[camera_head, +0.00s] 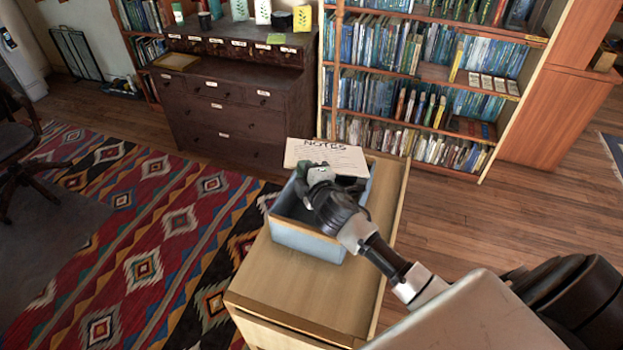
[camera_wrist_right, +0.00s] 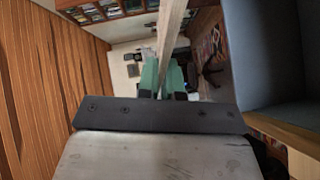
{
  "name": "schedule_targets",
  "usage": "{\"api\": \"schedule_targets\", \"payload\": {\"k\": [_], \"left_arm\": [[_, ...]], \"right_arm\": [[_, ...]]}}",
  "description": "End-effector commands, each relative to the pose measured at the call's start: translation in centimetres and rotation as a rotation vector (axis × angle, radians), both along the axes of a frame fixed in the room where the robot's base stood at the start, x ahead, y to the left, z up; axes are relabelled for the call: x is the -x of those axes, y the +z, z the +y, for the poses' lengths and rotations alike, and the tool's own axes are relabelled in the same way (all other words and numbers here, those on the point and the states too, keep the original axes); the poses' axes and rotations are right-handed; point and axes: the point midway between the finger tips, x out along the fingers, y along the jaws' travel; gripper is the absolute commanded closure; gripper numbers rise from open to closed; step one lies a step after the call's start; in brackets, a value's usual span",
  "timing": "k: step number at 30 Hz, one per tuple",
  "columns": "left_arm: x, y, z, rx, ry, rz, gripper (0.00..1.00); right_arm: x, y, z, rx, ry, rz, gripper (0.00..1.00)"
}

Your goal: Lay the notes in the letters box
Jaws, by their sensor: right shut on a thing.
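The notes (camera_head: 322,155) are a pale sheet or pad with "NOTES" printed at the top. My right gripper (camera_head: 311,172) is shut on the notes at their near edge and holds them above the far end of the letters box. The letters box (camera_head: 306,241) is light blue, open at the top and stands on a wooden cabinet; my right gripper and wrist hide part of its inside. In the right wrist view the notes (camera_wrist_right: 175,35) show edge-on between the green fingertips (camera_wrist_right: 163,77), and the box (camera_wrist_right: 268,55) is at the right. My left gripper is not in view.
The wooden cabinet top (camera_head: 262,283) is bare in front of the box. A dark chest of drawers (camera_head: 225,95) and a bookcase (camera_head: 415,85) stand behind. A patterned rug (camera_head: 150,235) lies at the left; open wooden floor (camera_head: 500,220) is at the right.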

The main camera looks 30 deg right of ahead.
Motion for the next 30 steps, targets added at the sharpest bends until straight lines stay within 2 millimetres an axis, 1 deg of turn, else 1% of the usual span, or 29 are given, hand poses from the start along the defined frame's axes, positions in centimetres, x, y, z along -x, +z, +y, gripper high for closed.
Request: {"api": "schedule_targets", "payload": {"k": [1, 4, 7, 12, 14, 23, 30], "left_arm": [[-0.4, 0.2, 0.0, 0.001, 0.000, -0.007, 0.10], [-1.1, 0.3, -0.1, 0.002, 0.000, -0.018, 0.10], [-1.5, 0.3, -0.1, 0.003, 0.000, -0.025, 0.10], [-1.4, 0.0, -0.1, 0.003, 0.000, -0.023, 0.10], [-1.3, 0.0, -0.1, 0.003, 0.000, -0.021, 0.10], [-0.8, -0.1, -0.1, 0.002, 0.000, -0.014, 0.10], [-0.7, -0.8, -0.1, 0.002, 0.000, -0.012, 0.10]], "right_arm": [[-0.1, -0.4, -0.7, 0.003, 0.000, 0.002, 1.00], [-0.2, -0.8, -1.4, 0.002, 0.000, 0.000, 1.00], [-0.2, -1.7, -1.6, -0.001, 0.000, 0.001, 1.00], [-0.2, -4.3, -1.5, -0.003, -0.001, 0.002, 1.00], [-0.2, -4.8, -1.5, -0.002, 0.000, 0.001, 1.00], [-0.2, -5.0, -1.5, 0.001, 0.002, -0.001, 1.00], [-0.2, -5.8, -1.5, 0.001, 0.001, -0.001, 1.00]]}}
